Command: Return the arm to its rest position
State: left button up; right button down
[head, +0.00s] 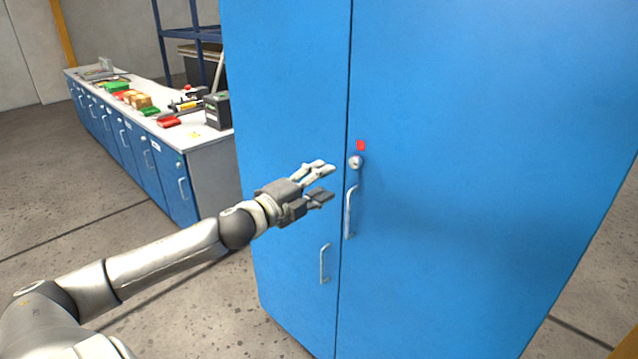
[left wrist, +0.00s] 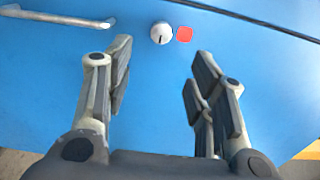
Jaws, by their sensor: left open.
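My left arm (head: 165,252) reaches in from the lower left in the head view. My left gripper (head: 326,183) is open and empty in front of the blue cabinet (head: 450,90), close to the round silver knob (head: 356,161) and the cabinet handle (head: 350,212). In the left wrist view the two fingers of the left gripper (left wrist: 158,80) stand apart, with blue cabinet surface between them. The knob (left wrist: 161,33) and the red marker (left wrist: 185,34) lie beyond the fingertips. My right gripper is not in view.
A red marker (head: 361,145) sits just above the knob. A lower handle (head: 325,263) is on the left door. Open concrete floor (head: 60,215) lies left of the cabinet.

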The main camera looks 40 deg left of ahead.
pick_arm(q)
jog(key=shift+f, duration=0.1)
dwell(0.6)
